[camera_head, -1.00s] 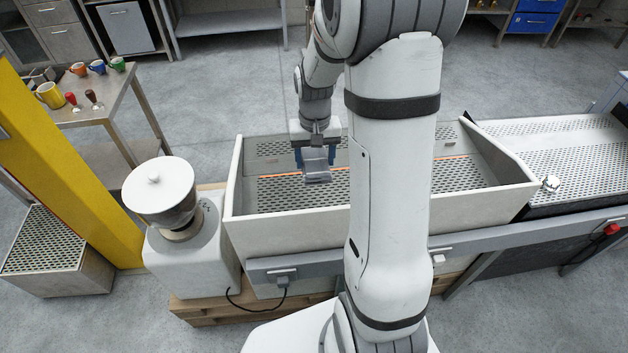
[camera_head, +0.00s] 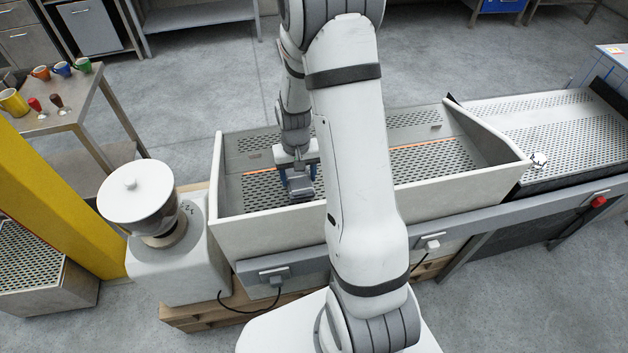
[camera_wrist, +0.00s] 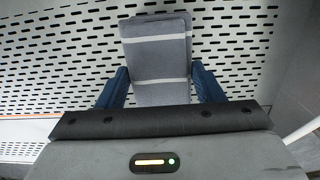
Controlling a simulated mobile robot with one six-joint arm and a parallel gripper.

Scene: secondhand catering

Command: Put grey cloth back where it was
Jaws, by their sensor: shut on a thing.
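The grey cloth (camera_wrist: 157,62) is folded, with pale stripes across it, and sits between the two blue fingers of my gripper (camera_wrist: 158,90) in the wrist view. My gripper is shut on it. In the head view my gripper (camera_head: 300,182) points down inside the left half of a pale trough (camera_head: 275,226) with a perforated floor. The grey cloth (camera_head: 300,190) shows below the fingers there. I cannot tell whether it touches the trough floor. My arm hides the middle of the trough.
A white-lidded grinder-like machine (camera_head: 140,200) stands left of the trough. A perforated conveyor-like surface (camera_head: 560,130) with a small crumpled white item (camera_head: 538,159) lies to the right. A side table (camera_head: 75,110) with several mugs is at far left. The visible trough floor looks clear.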

